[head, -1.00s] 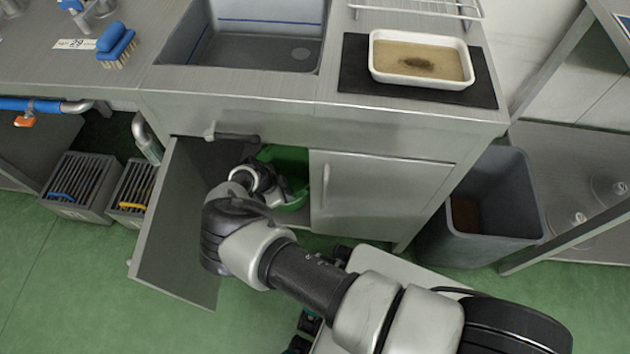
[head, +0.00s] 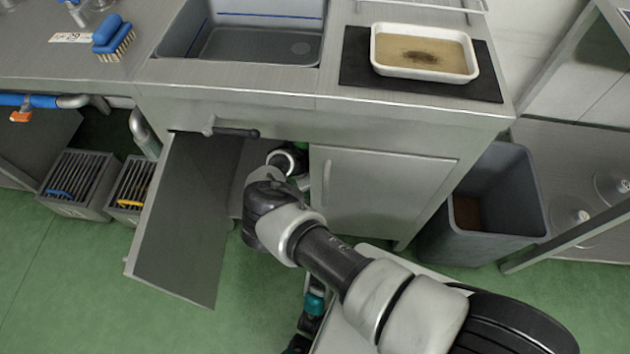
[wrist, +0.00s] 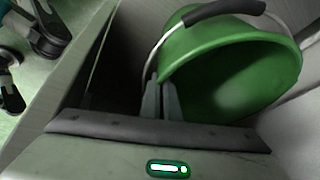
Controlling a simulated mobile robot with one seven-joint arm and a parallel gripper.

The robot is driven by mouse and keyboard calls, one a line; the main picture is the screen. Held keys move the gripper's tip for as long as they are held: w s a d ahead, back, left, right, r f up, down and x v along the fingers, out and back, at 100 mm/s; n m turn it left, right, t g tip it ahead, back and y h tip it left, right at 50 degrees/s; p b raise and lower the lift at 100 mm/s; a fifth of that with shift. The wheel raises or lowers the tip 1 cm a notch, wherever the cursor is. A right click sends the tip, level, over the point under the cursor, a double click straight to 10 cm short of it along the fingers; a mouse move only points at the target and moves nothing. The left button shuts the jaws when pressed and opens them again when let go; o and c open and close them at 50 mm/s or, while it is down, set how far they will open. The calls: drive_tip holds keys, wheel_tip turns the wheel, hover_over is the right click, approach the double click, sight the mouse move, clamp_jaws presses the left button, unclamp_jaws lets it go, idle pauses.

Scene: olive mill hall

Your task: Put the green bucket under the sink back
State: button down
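The green bucket (wrist: 240,70) fills the upper right of the wrist view, its open mouth towards the camera. Its wire handle has a dark grip (wrist: 225,12). My gripper (wrist: 161,88) has its two fingers close together at the left side of the bucket's rim, and it appears shut on that rim. In the head view my arm reaches into the sink cabinet (head: 222,108) through the left opening. The fingers and most of the bucket are hidden there by the arm and the closed right door (head: 385,195).
The left cabinet door (head: 185,220) stands open beside my arm. A grey bin (head: 490,205) stands to the right. Slatted grey crates (head: 75,185) stand on the floor at left. A white tray (head: 425,52) rests on the counter above.

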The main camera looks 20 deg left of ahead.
drive_tip(key=c, duration=2)
unclamp_jaws()
drive_tip(key=shift+r, duration=0.1)
drive_tip(key=p+v, duration=0.1)
drive_tip(key=v, duration=0.4)
drive_tip(key=shift+s+a+r+p, duration=0.1)
drive_tip(key=shift+s+a+p, duration=0.2)
drive_tip(key=shift+s+p, duration=0.15)
drive_tip(key=s+a, duration=0.1)
drive_tip(key=s, duration=0.2)
drive_tip(key=s+a, duration=0.2)
drive_tip(key=s, duration=0.1)
drive_tip(key=s+a, duration=0.2)
drive_tip(key=s, duration=0.1)
drive_tip(key=shift+s+a, duration=0.2)
